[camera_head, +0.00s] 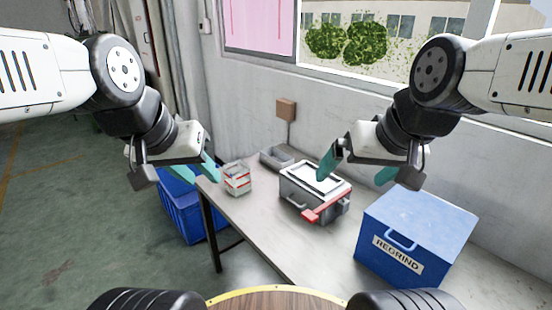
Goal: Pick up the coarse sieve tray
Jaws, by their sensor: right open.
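A grey metal box (314,203) with a white-rimmed top (316,177), a front handle and a red lever (325,206) stands on the table. I cannot tell for sure which thing is the coarse sieve tray; no mesh can be made out. My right gripper (357,172) is open, its teal fingers apart, above the right part of the grey box; its left finger overlaps the box's top in the picture. My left gripper (178,174) is open and empty, left of the table over the blue bin.
A small white and red container (237,179) and a grey open tray (276,158) stand left of and behind the box. A blue REGRIND box (412,235) is at the right. A blue bin (183,209) is on the floor at left. The table's (262,228) front strip is clear.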

